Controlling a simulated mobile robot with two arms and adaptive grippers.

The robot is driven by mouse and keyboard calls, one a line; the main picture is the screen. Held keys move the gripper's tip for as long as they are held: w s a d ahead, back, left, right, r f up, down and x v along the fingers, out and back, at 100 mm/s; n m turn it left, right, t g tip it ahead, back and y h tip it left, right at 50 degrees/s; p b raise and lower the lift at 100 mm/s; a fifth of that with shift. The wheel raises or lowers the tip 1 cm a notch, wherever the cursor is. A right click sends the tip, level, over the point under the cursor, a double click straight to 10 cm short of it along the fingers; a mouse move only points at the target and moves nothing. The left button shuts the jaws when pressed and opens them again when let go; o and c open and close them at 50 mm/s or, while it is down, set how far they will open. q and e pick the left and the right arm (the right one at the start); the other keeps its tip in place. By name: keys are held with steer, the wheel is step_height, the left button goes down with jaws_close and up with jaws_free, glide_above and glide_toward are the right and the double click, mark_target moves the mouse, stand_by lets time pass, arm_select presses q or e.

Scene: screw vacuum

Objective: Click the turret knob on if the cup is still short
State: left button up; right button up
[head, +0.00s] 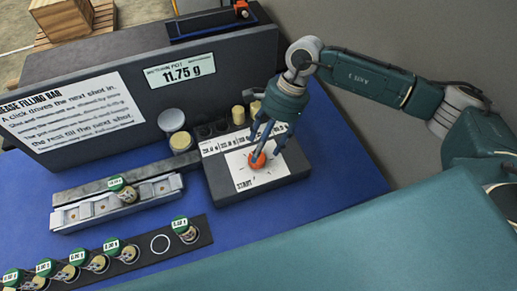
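An orange-red round knob (257,160) sits on the white panel of a dark box (262,184), above the printed word START. My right gripper (263,145) comes down over the knob from above and right. Its fingers reach the knob's area, but whether they touch or grip it is unclear. A display (180,70) on the dark upright board reads 11.75 g. A small cup (128,194) with a green label stands in the grey metal rail (80,215); its label is too small to read surely. My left gripper is not in view.
Round containers (172,118) stand behind the rail. A printed sign (75,118) covers the board's left. Blue table is clear right of the box.

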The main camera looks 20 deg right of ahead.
mark_target(261, 162)
steer(key=shift+p+x, duration=0.35)
steer(key=shift+x, duration=1.5)
steer(key=c, duration=1.1)
